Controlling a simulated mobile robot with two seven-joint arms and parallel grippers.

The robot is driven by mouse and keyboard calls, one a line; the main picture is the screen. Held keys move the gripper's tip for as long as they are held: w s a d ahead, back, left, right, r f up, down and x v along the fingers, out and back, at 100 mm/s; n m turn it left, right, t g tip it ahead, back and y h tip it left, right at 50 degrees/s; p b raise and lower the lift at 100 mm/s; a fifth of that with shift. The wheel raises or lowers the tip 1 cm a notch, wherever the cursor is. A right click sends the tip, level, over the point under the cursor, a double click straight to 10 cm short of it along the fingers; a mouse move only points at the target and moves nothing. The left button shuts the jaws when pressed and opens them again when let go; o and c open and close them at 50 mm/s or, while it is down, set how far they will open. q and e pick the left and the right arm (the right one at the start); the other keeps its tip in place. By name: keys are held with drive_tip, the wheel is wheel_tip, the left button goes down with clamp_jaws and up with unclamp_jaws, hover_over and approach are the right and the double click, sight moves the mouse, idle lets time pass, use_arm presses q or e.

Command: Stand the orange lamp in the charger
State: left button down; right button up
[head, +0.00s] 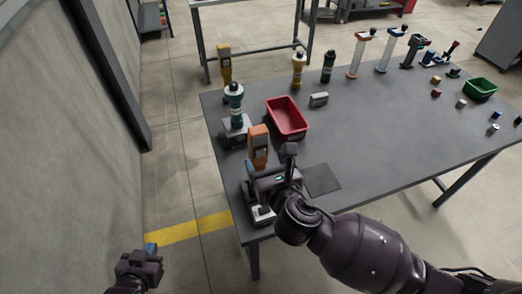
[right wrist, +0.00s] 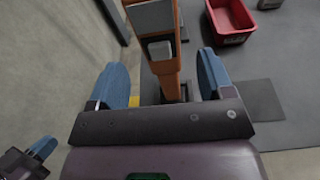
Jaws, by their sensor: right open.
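The orange lamp (head: 258,142) stands about upright near the table's left edge, with a grey face panel. In the right wrist view the orange lamp (right wrist: 166,70) is between the two blue fingers of my right gripper (right wrist: 163,82). Those fingers are apart, with a gap on each side of the lamp. In the head view my right gripper (head: 268,180) hides the lamp's lower end. A grey and white block (head: 262,214) shows below it at the table corner; I cannot tell whether it is the charger. My left gripper (head: 140,266) is off the table at lower left; its jaw gap is unclear.
A teal lamp (head: 235,103) stands on a grey block (head: 238,134) behind the orange lamp. A red bin (head: 288,117) is to its right. Yellow (head: 298,70) and black (head: 328,66) bottle-like items stand behind. A dark mat (head: 322,179) lies right of my gripper.

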drive_tip(key=v, duration=0.5)
drive_tip(key=shift+s+d, duration=0.1)
drive_tip(key=shift+s, duration=0.25)
drive_tip(key=d+f+m+g+h, duration=0.2)
drive_tip(key=d+f+m, duration=0.85)
drive_tip(key=m, duration=1.15)
drive_tip(key=s+d+f+m+h, duration=0.1)
drive_tip(key=s+d+f+m, duration=0.3)
drive_tip(key=d+m, duration=0.2)
drive_tip(key=s+d+f+m+g+h, duration=0.1)
drive_tip(key=s+d+f+m+h, duration=0.1)
drive_tip(key=s+d+f+m, duration=0.2)
drive_tip(key=s+d+m, duration=0.1)
drive_tip(key=d+m, duration=0.2)
drive_tip(key=m, duration=0.3)
drive_tip(key=shift+d+f+m, duration=0.2)
drive_tip(key=shift+d+m, duration=0.15)
drive_tip(key=shift+m, duration=0.05)
